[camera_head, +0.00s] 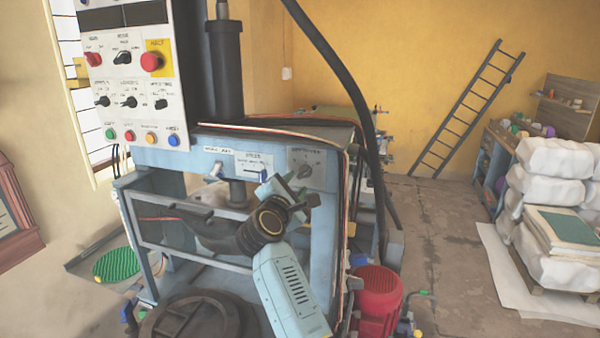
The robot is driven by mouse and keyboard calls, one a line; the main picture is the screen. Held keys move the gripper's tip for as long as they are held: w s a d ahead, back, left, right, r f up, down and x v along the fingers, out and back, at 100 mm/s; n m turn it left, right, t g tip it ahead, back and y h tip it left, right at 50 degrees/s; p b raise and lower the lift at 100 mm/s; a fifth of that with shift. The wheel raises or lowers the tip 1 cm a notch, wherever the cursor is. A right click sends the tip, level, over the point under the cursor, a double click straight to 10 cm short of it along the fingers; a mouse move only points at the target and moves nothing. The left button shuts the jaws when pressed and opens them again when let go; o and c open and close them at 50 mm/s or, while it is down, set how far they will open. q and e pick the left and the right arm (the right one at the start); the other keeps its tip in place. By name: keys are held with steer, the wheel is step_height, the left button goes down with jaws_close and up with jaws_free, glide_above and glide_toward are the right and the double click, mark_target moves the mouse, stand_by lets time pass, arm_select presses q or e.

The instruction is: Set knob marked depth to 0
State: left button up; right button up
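A small dark round knob (304,172) sits on a grey dial plate at the right end of the press's blue front beam. Marks ring it, but its label and pointer setting are too small to read, so I cannot confirm that it is the depth knob. My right gripper (290,190) is just below and left of this knob, in front of the press. It appears apart from the knob, though the depth gap is hard to judge. Its fingers are small and seen at an angle, so their opening is unclear. My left gripper is not in view.
A control panel (137,85) with red buttons and dark knobs stands upper left. A slider plate (254,165) is left of the dial. A black hose (345,75) hangs at the right. A red motor (377,295) stands lower right. Open floor (440,235) lies beyond.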

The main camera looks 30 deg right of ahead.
mark_target(302, 176)
steer(key=shift+p+x, duration=0.45)
steer(key=shift+x, duration=1.8)
jaws_close()
